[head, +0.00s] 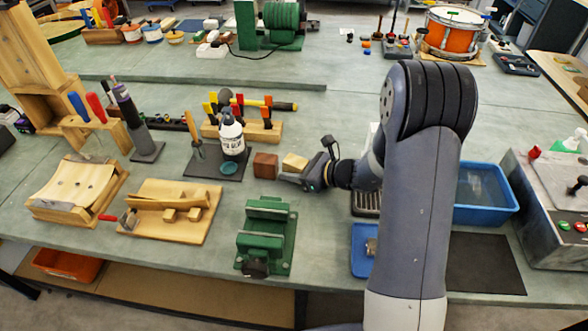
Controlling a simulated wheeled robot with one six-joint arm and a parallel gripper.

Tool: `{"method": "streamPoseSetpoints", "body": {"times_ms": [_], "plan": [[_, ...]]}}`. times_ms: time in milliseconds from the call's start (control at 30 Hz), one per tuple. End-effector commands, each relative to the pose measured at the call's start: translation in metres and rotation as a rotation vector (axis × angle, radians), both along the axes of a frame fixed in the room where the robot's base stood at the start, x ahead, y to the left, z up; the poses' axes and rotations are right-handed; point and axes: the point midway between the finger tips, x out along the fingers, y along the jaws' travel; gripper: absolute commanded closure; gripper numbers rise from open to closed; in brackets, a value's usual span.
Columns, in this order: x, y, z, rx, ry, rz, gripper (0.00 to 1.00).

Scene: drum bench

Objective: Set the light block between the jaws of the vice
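The light block (295,161) is pale wood and shows at the tip of my gripper (303,168). The gripper points left, with one dark finger in front of the block's lower edge. I cannot tell whether the fingers touch or hold it, or whether it rests on the bench. The green vice (266,236) stands on the bench below and left of the gripper, towards the front edge. Nothing shows between its jaws.
A dark brown block (265,166) stands just left of the light block. A white bottle (231,138) stands on a dark mat further left. A wooden board (170,211) lies left of the vice, and a blue bin (484,195) is right of my arm.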

Motion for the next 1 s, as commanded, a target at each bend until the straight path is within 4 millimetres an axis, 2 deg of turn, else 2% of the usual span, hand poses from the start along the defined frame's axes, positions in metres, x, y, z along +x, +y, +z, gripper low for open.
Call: {"method": "streamPoseSetpoints", "body": {"times_ms": [33,200,567,1000], "plan": [[0.0,0.0,0.0,0.0,0.0,0.0,0.55],[0.0,0.0,0.0,0.0,0.0,0.0,0.42],[0.0,-0.001,0.007,0.0,0.0,0.0,0.42],[-0.046,-0.071,0.039,-0.001,-0.002,-0.006,0.42]]}}
